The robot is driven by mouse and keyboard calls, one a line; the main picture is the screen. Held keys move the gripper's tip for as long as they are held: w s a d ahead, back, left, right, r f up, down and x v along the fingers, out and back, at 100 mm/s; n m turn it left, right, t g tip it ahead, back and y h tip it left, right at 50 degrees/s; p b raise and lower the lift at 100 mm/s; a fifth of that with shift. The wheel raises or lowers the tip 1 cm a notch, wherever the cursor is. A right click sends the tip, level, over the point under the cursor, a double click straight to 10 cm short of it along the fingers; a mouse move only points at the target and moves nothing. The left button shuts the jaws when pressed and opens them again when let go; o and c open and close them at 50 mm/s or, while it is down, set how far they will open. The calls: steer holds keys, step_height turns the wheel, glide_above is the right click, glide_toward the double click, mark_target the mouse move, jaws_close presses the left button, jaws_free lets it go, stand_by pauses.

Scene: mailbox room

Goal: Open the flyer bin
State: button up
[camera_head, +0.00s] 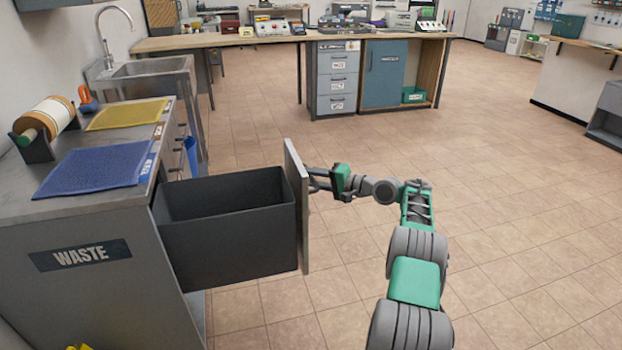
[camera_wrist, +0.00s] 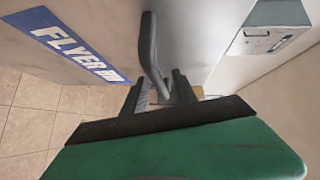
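The flyer bin is a dark grey open-topped box (camera_head: 228,225) pulled far out of the grey cabinet. Its light grey front panel (camera_head: 297,205) stands upright, seen nearly edge-on in the head view. In the wrist view the panel carries a blue "FLYER BIN" label (camera_wrist: 70,45) and a dark bar handle (camera_wrist: 151,50). My gripper (camera_head: 319,179) is at the outer face of the panel. In the wrist view its fingers (camera_wrist: 158,90) stand apart on either side of the handle's end, with visible gaps. The inside of the box looks empty; its floor is partly hidden.
The cabinet (camera_head: 80,270) with a "WASTE" label stands left, holding a blue mat (camera_head: 95,170), a yellow mat (camera_head: 128,114) and a roll (camera_head: 45,118). A sink (camera_head: 150,68) and long bench (camera_head: 230,40) lie behind. The tiled floor (camera_head: 500,200) at right is clear.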

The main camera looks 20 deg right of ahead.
steer(key=p+v, duration=0.1)
steer(key=v, duration=0.6)
steer(key=shift+s+d, duration=0.2)
steer(key=shift+s, duration=0.15)
steer(key=shift+a, duration=0.1)
